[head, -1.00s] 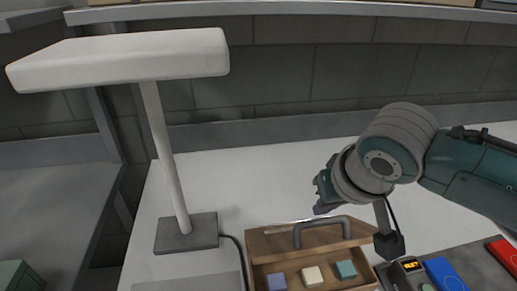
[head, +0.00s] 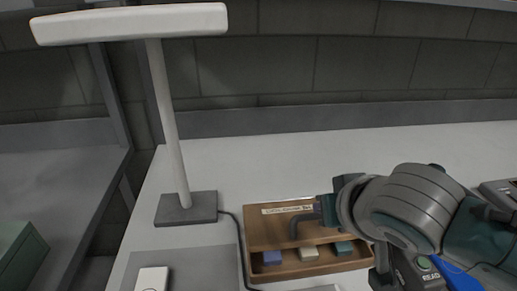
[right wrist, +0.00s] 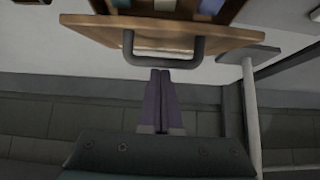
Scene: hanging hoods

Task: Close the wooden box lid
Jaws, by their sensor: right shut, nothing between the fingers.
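The wooden box (head: 345,266) stands at the lower middle of the head view. Its lid (head: 262,233) is partly open at a tilt, and several coloured blocks show in the box below it. A dark grey handle (head: 294,228) is on the lid, and a pale label lies along its edge. My right gripper (head: 319,207) is shut and empty close to the handle, partly hidden by its own wrist. In the right wrist view its purple fingertips (right wrist: 160,73) are just short of the handle (right wrist: 163,62); contact is unclear. My left gripper is out of view.
A white lamp (head: 170,130) stands on a grey base left of the box, its cable running beside the box. A grey mat (head: 200,262) with a white item (head: 152,279) lies at front left. A blue item (head: 458,275) is at right.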

